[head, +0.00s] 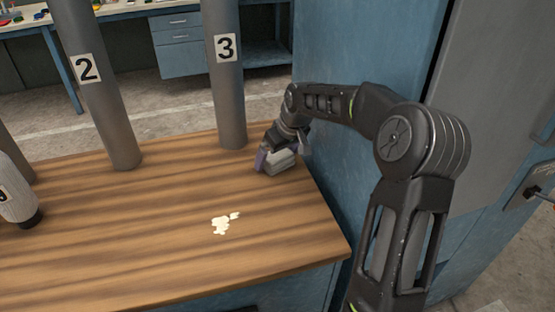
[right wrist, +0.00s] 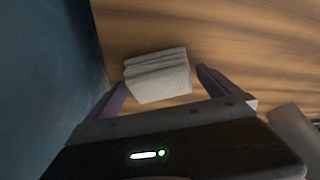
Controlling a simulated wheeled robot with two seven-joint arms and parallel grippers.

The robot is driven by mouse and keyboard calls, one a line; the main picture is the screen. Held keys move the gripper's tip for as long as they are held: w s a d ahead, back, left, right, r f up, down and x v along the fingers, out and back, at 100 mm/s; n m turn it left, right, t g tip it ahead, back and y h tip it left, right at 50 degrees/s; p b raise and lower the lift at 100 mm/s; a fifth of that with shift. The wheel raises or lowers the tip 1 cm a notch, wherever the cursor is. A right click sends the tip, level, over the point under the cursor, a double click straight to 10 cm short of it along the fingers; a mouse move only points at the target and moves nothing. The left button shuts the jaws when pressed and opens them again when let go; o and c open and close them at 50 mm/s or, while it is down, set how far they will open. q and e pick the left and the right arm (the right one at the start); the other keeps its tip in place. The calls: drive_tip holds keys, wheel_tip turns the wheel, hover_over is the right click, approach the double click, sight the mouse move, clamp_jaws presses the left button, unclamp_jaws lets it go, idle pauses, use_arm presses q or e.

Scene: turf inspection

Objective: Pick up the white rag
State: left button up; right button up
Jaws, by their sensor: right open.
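The white rag (head: 281,161) is a folded, pale grey-white stack on the wooden table at its right side, just right of the pipe marked 3. In the right wrist view the rag (right wrist: 157,77) lies between the two purple fingers, with a gap to the right finger and a smaller one to the left. My right gripper (head: 279,160) is over the rag and open, with the fingers on either side of it. The gripper also shows in the right wrist view (right wrist: 163,86). My left gripper is not in view.
The wooden table (head: 120,245) has a cream spill (head: 224,223) near its middle. Grey pipes marked 2 (head: 95,90) and 3 (head: 226,75) rise from its far side. A grey bottle-like object (head: 15,190) stands at left. A blue cabinet wall (head: 360,60) borders the right.

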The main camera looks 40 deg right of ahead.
drive_tip(key=shift+c, duration=0.2)
drive_tip(key=c, duration=1.3)
